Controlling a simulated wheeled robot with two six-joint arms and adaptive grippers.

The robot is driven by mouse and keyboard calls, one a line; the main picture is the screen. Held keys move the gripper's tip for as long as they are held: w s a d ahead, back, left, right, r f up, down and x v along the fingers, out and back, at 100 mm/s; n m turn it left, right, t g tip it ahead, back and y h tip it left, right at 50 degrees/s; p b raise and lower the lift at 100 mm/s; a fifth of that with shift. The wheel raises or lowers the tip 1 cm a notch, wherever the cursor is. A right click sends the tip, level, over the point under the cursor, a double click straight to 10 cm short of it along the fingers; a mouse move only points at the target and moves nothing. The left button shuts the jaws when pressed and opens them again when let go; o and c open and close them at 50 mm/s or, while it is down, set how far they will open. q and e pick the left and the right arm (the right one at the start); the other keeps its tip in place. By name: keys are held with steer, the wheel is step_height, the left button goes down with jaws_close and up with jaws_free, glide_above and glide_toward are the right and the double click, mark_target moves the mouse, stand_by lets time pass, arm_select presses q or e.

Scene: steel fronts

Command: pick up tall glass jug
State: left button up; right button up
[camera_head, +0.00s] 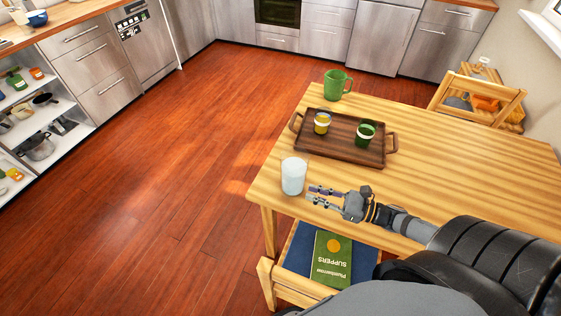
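A tall, pale, frosted glass vessel (293,176) stands upright at the table's near left edge; I see no handle on it. A green vessel with a side handle (336,85) stands upright near the table's far left edge, behind the tray. I cannot tell for sure which of the two is the tall glass jug. My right gripper (311,194) is just right of the pale vessel, its fingers apart and pointing at it. It is empty and there is a small gap to the vessel. My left gripper is not in view.
A dark wooden tray (345,148) with handles holds a yellow cup (322,122) and a green cup (365,133). A chair with a green book (331,259) is below the table's near edge. Another chair (480,92) stands at the far side. The table's right part is clear.

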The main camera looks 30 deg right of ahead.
steer(key=a+b, duration=0.2)
steer(key=b, duration=0.2)
glide_above(285, 198)
steer(key=shift+w+d+r, duration=0.1)
steer(key=shift+w+r, duration=0.05)
steer(key=shift+w, duration=0.1)
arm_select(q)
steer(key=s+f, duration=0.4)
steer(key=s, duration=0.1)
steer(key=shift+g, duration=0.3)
arm_select(e)
steer(key=shift+s, duration=0.1)
jaws_close()
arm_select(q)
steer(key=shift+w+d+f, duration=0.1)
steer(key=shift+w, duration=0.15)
arm_select(e)
steer(key=shift+r, duration=0.15)
